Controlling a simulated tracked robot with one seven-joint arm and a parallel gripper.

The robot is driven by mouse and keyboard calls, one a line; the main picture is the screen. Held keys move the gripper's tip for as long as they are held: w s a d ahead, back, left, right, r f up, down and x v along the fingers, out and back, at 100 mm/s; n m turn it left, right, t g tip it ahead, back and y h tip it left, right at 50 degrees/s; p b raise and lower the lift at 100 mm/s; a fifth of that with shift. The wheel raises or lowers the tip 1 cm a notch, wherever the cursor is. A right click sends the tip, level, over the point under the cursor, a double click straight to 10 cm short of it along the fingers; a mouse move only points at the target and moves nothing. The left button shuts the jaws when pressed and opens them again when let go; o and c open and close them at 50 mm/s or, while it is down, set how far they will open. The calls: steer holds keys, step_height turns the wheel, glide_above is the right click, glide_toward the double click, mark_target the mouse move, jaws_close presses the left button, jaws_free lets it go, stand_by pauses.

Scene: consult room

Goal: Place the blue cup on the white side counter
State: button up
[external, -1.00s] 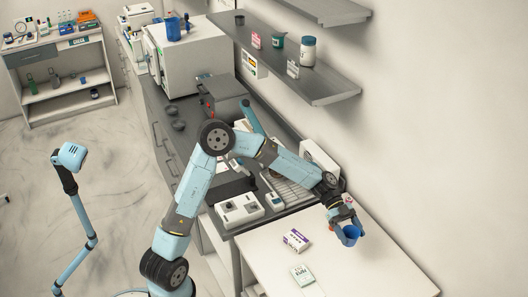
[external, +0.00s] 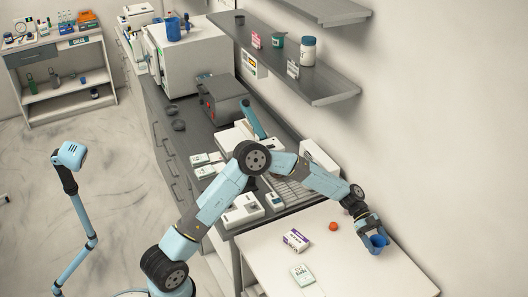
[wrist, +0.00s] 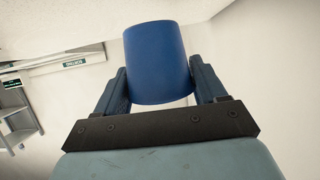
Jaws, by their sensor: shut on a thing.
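The blue cup (external: 380,243) is between the fingers of my gripper (external: 374,237), which is shut on it. In the wrist view the cup (wrist: 158,62) fills the gap between the two dark fingers (wrist: 160,86). In the external view the cup is over the right part of the white side counter (external: 345,268), close to the wall. I cannot tell whether its base touches the counter top.
A small red ball (external: 333,226), a purple and white box (external: 296,240) and a pale green and white box (external: 303,275) are on the white counter. A grey shelf (external: 330,91) juts from the wall above. The counter's front right is clear.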

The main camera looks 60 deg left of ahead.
mark_target(372, 242)
step_height(372, 242, down, 3)
steer(key=shift+w+f, duration=0.15)
steer(key=shift+f, duration=0.05)
steer(key=shift+f, duration=0.35)
